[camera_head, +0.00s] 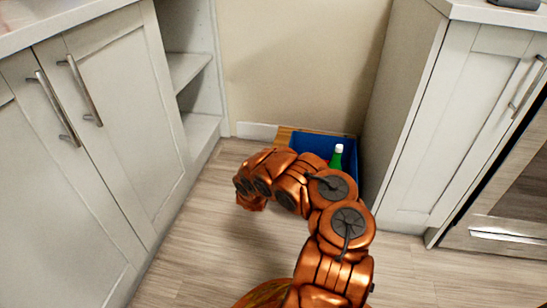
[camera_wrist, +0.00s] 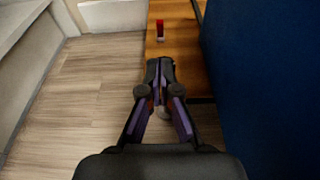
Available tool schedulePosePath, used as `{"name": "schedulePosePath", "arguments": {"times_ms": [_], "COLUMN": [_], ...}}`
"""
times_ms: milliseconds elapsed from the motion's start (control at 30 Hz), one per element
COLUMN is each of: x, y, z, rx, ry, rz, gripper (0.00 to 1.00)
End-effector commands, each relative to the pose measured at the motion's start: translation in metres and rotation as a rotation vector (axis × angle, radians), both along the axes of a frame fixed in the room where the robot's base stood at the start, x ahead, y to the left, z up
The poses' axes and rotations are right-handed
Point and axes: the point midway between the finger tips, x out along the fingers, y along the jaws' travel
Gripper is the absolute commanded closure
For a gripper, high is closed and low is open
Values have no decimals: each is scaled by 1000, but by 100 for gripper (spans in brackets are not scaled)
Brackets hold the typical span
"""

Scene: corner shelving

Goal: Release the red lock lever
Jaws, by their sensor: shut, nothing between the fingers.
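The red lock lever (camera_wrist: 160,27) stands as a small upright red piece, with a pale patch at its foot, on a wooden board (camera_wrist: 178,50) in the wrist view. My gripper (camera_wrist: 160,66) is shut and empty. Its fingertips point toward the lever and appear short of it, with a gap between them in the picture. The wooden board also shows as a small strip in the head view (camera_head: 283,134). In the head view my arm hides the lever and most of the gripper.
White cabinets (camera_head: 85,135) line the left, and another cabinet (camera_head: 430,130) stands right. Open floor (camera_head: 205,235) lies between.

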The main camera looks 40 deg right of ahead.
Motion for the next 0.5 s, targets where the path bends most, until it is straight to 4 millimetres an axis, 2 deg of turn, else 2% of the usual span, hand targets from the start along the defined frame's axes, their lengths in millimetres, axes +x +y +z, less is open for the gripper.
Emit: {"name": "schedulePosePath", "arguments": {"times_ms": [167, 500], "x": [6, 35], "y": [-8, -49], "z": [-6, -19], "rx": [3, 2], "ry": [-3, -6], "rz": [-2, -3], "gripper": [100, 100]}}
